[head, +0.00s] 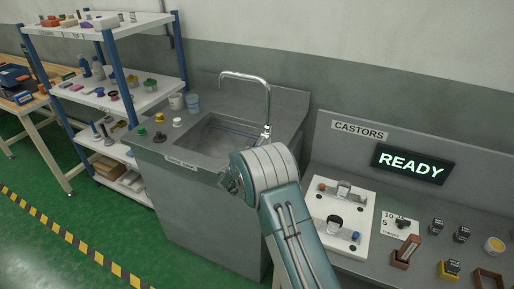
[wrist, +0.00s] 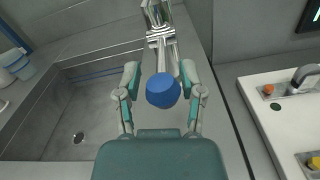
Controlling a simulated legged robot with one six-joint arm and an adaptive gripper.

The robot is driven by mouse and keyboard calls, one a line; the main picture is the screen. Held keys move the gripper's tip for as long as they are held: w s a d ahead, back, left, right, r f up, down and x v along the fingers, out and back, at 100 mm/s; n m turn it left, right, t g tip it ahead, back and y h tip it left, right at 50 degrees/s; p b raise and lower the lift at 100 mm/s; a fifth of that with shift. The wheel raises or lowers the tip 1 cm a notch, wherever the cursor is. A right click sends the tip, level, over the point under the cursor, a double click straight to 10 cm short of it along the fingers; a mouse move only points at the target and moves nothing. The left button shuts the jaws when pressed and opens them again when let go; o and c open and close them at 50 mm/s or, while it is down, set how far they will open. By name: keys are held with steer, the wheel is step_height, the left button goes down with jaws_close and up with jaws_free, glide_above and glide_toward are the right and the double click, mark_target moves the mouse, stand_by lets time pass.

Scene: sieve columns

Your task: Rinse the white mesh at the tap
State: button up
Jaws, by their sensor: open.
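The tap (head: 268,100) arches over the grey sink (head: 182,146) in the head view. In the wrist view, the metal tap base (wrist: 158,35) stands beyond a round blue knob (wrist: 163,91). My gripper (wrist: 160,85) is open, with one finger on each side of the knob; I cannot tell whether they touch it. The knob partly hides the tap's lower parts. A small round white piece (head: 178,122) sits on the sink's left ledge; I cannot make out mesh on it.
Yellow (head: 160,117) and green (head: 141,130) pieces sit on the left ledge, near a blue tub (head: 193,102) and a white tub (head: 176,101). The drain (wrist: 78,138) shows in the basin. A white fixture board (head: 340,217) lies on the right bench.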

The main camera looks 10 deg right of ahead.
steer(key=shift+d, duration=0.1)
jaws_close()
steer(key=shift+r, duration=0.1)
steer(key=shift+w+r, duration=0.1)
steer(key=shift+r, duration=0.6)
jaws_free()
steer(key=shift+r, duration=0.15)
